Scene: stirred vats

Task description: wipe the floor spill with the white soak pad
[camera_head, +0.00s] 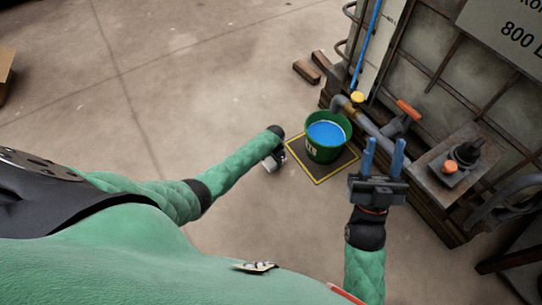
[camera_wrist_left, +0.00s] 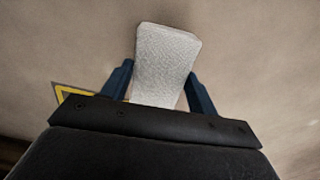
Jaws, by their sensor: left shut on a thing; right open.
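The white soak pad (camera_wrist_left: 165,60) is held between the blue fingers of my left gripper (camera_wrist_left: 160,85), which is shut on it. In the head view my left gripper (camera_head: 274,160) is low over the floor, just left of the bucket's mat, and only a bit of the pad shows there. My right gripper (camera_head: 383,158) is open and empty, its two blue fingers pointing up the picture, right of the bucket. I cannot make out a spill on the floor in either view.
A green bucket (camera_head: 325,148) with blue liquid stands on a dark, yellow-edged mat (camera_head: 320,178). A caged vat (camera_head: 460,75) with pipes and valves is at the right. Wood blocks (camera_head: 307,71) lie near its base.

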